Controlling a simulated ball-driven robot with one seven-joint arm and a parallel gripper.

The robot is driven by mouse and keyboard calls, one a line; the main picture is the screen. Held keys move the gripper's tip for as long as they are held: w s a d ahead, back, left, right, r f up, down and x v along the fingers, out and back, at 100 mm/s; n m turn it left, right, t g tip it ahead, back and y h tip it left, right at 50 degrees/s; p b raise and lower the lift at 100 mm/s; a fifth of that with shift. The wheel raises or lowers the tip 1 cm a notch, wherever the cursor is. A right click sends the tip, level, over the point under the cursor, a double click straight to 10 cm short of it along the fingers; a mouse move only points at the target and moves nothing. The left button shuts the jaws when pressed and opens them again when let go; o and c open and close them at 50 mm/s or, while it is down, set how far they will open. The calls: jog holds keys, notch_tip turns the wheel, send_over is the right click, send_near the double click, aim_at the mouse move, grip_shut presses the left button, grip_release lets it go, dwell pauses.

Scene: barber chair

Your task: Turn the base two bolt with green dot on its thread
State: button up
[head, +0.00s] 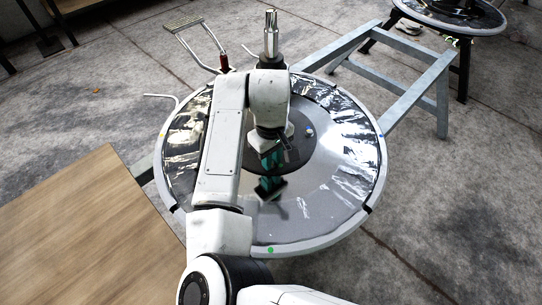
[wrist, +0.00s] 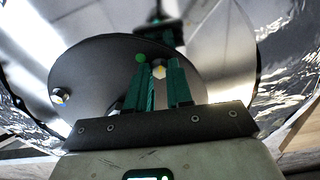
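The chair base is a round, shiny disc (head: 330,205) with a dark round plate (head: 298,150) at its middle. My gripper (head: 272,162) is over the near edge of that plate, pointing down. In the wrist view, its two green fingers (wrist: 157,82) are apart, with a bolt (wrist: 159,70) showing in the gap between their tips. I cannot tell whether they touch it. A second bolt (wrist: 59,96) is at the left, also visible in the head view (head: 309,132). My arm hides part of the plate.
Another green dot (head: 270,250) marks the disc's near rim. A steel post (head: 271,38) and a footrest frame (head: 196,40) stand behind. A wooden board (head: 85,225) lies left, a grey metal frame (head: 400,75) right. Concrete floor is free at the lower right.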

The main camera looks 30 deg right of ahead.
grip_shut()
jog(key=r+m+p, duration=0.1)
jog(key=p, duration=0.5)
jog(key=shift+s+p, duration=0.1)
jog(key=shift+p, duration=0.2)
jog(key=m+p, duration=0.1)
jog(key=p, duration=0.6)
jog(key=shift+f, duration=0.15)
jog(key=m+p, duration=0.2)
jog(key=p, duration=0.3)
jog(key=shift+f+p, duration=0.2)
jog(key=shift+p, duration=0.1)
jog(key=shift+m+p, duration=0.3)
jog(key=shift+m, duration=0.1)
jog(key=shift+m+p, duration=0.5)
jog(key=shift+p, duration=0.1)
jog(key=shift+m+p, duration=0.75)
jog(key=shift+m, duration=0.45)
jog(key=m+p, duration=0.2)
jog(key=m, duration=0.4)
jog(key=shift+f, duration=0.15)
